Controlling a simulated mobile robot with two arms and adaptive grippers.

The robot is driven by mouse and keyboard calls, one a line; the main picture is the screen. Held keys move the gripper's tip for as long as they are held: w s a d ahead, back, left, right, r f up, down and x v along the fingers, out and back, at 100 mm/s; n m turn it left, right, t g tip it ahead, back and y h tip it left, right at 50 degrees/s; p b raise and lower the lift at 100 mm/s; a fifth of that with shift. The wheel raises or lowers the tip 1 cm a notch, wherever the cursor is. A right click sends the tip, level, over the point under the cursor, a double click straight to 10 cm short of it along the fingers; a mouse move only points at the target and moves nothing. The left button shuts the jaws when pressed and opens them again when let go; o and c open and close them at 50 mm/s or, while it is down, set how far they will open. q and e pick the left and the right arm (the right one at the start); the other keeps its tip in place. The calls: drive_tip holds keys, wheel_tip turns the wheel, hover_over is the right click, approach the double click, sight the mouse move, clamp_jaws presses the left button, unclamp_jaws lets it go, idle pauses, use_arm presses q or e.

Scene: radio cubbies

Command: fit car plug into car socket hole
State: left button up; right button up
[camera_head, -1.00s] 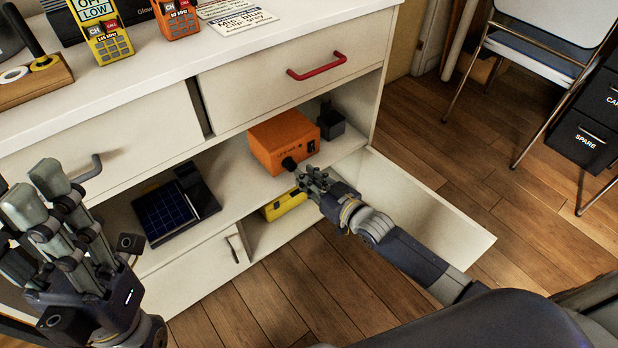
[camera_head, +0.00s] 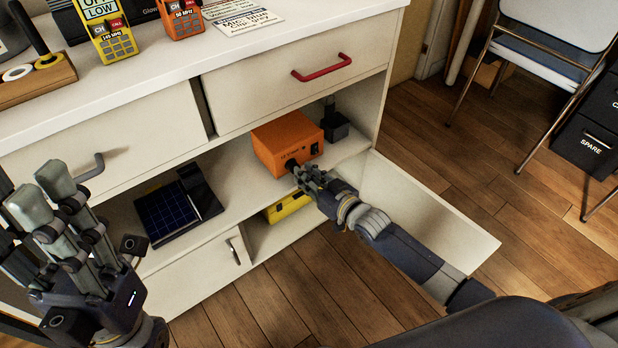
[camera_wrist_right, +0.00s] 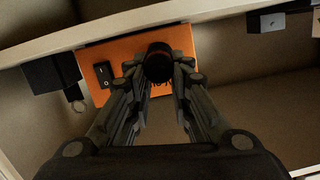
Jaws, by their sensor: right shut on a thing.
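An orange box (camera_head: 284,140) with a black rocker switch on its front stands on the shelf of the open cubby. My right gripper (camera_head: 301,174) is shut on a black round plug (camera_wrist_right: 158,63). It holds the plug at the left part of the box's front face. The orange box also shows in the right wrist view (camera_wrist_right: 180,40), behind the plug. The socket hole is hidden behind the plug and fingers, so I cannot tell how far in the plug is. My left gripper (camera_head: 42,195) is open and empty at the lower left, before the cabinet.
A black block (camera_head: 335,124) stands on the shelf right of the orange box. A dark blue solar panel (camera_head: 180,208) lies to the left. A yellow object (camera_head: 288,206) sits below the shelf. The cubby's lowered door (camera_head: 430,215) lies under my right arm. Handheld radios (camera_head: 108,33) stand on the countertop.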

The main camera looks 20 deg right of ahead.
drive_tip(key=shift+w+a, duration=0.25)
drive_tip(key=shift+w, duration=0.45)
drive_tip(key=o, duration=1)
drive_tip(key=v, duration=1.2)
